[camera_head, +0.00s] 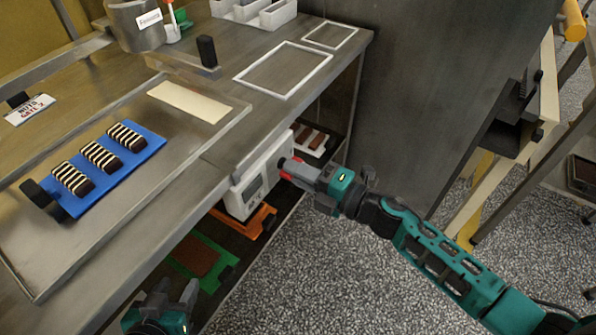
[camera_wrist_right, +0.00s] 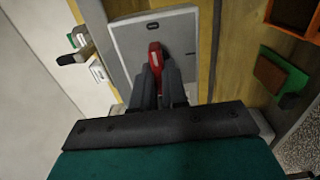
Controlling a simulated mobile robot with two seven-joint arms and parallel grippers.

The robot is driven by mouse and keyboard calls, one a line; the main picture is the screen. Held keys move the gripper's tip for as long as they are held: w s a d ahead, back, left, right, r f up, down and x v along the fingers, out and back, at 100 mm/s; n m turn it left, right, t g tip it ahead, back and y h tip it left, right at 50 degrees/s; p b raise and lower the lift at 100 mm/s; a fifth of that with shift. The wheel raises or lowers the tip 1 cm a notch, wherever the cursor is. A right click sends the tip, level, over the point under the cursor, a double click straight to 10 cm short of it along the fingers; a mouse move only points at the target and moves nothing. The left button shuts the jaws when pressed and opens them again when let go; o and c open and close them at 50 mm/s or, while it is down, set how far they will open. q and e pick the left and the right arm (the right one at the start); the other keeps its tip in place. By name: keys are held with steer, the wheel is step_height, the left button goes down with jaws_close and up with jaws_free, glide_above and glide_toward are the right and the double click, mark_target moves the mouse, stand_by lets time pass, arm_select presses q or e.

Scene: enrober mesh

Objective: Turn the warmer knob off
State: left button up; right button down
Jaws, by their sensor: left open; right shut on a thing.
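The warmer's control box (camera_head: 241,198) is pale grey with a small display and hangs under the front edge of the steel counter. Its red knob (camera_wrist_right: 154,55) shows between the fingertips in the right wrist view, against the grey panel (camera_wrist_right: 130,42). My right gripper (camera_head: 293,167) reaches in from the right and is shut on the red knob, which it mostly hides in the head view. My left gripper (camera_head: 165,302) is open and empty at the bottom, beside the counter front, away from the box.
A blue tray (camera_head: 150,150) with several striped chocolate bars lies on the counter (camera_head: 215,145). Under the counter are an orange tray (camera_head: 262,222) and a green tray (camera_head: 222,252). A large steel cabinet (camera_head: 440,90) stands behind my right arm. The speckled floor (camera_head: 330,270) in front is clear.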

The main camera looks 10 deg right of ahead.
steer(key=c, duration=1.2)
jaws_free()
steer(key=shift+o, duration=0.2)
steer(key=v, duration=1.3)
